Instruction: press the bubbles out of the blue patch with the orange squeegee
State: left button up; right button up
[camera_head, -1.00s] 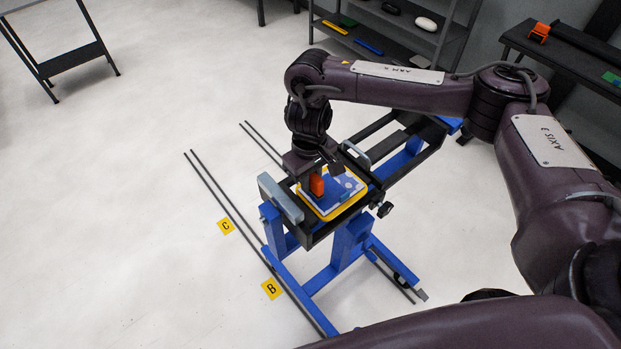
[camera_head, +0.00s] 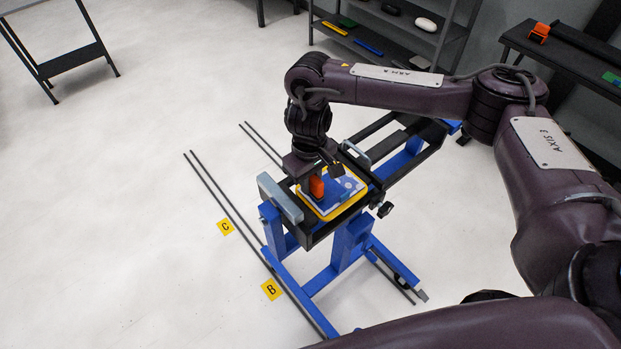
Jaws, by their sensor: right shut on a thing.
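The blue patch (camera_head: 343,188) lies on a yellow-edged panel (camera_head: 329,218) clamped on a blue and black stand. Pale spots show on the patch; I cannot tell clearly which are bubbles. My right gripper (camera_head: 318,178) comes down over the left part of the patch, shut on the orange squeegee (camera_head: 316,188). The squeegee is upright and its lower end is at or just above the patch; contact is too small to tell. Part of the squeegee and of the patch is hidden by the gripper. My left gripper is not in view.
The stand's grey jaw (camera_head: 280,198) rises beside the panel on the left. A black knob (camera_head: 385,209) sticks out on the right. Yellow floor markers C (camera_head: 226,227) and B (camera_head: 271,289) lie left of the stand. A shelf (camera_head: 392,38) stands behind.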

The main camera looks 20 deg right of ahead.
jog(key=shift+f, duration=0.5)
jog(key=shift+d, duration=0.1)
jog(key=shift+w+d, duration=0.2)
jog(key=shift+d, duration=0.3)
jog(key=shift+w+d, duration=0.15)
jog(key=shift+d, duration=0.3)
jog(key=shift+d, duration=0.1)
jog(key=shift+w+d, duration=0.3)
jog(key=shift+d, duration=0.65)
jog(key=shift+d, duration=0.1)
jog(key=shift+w+d, duration=0.2)
jog(key=shift+d, duration=0.3)
jog(key=shift+w+d, duration=0.2)
jog(key=shift+d, duration=0.25)
jog(key=shift+w+d, duration=0.2)
jog(key=shift+d, duration=0.3)
jog(key=shift+w+d, duration=0.15)
jog(key=shift+d, duration=0.35)
